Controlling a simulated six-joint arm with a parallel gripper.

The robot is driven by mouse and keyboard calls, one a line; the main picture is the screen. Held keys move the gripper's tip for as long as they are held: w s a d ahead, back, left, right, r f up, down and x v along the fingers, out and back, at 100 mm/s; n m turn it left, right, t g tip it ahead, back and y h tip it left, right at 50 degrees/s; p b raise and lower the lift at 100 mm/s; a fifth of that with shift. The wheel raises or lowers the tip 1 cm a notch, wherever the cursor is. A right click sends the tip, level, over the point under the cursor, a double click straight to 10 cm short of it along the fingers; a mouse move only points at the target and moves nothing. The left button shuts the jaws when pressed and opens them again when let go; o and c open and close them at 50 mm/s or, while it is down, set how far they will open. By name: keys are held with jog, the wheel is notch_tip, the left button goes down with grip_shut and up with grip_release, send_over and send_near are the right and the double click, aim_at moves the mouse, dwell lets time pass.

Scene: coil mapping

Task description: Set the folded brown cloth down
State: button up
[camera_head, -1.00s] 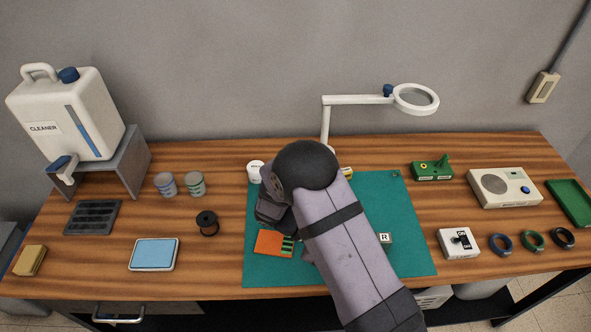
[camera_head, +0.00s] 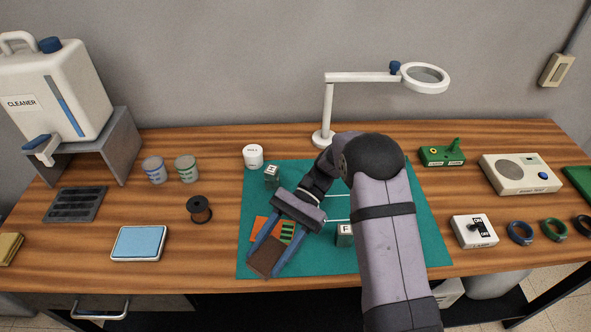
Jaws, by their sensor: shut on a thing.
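A small brown folded cloth (camera_head: 266,261) is between the blue fingers of my gripper (camera_head: 264,262), near their tips. My gripper is shut on it over the front left part of the green mat (camera_head: 420,250). An orange card with a green striped part (camera_head: 287,232) lies on the mat just behind the cloth, partly hidden by my gripper. I cannot tell whether the cloth touches the mat or is slightly above it.
A blue pad in a tray (camera_head: 139,243) and a dark spool (camera_head: 199,209) are to the left. A magnifier lamp (camera_head: 328,110) stands behind.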

jog(key=w+a+m+t+y, duration=0.1)
jog(key=w, duration=0.1)
jog(key=w+a+r+m+t+y+b, duration=0.1)
jog(key=w+m, duration=0.1)
jog(key=w+a+r+m+t+y+b, duration=0.1)
jog(key=w+t, duration=0.1)
jog(key=w, duration=0.1)
jog(key=shift+a, duration=0.1)
jog(key=w+m+t+y+b, duration=0.2)
jog(key=w+m+t, duration=0.35)
jog(key=w, duration=0.55)
notch_tip(320, 180, up, 3)
jog(key=m+t+h+b, duration=0.3)
jog(key=m+t+h, duration=0.1)
jog(key=m+t, duration=0.65)
send_over(295, 162)
jog(key=n, duration=0.1)
jog(key=shift+f, duration=4.9)
jog(key=o, duration=1)
jog(key=shift+f, duration=0.1)
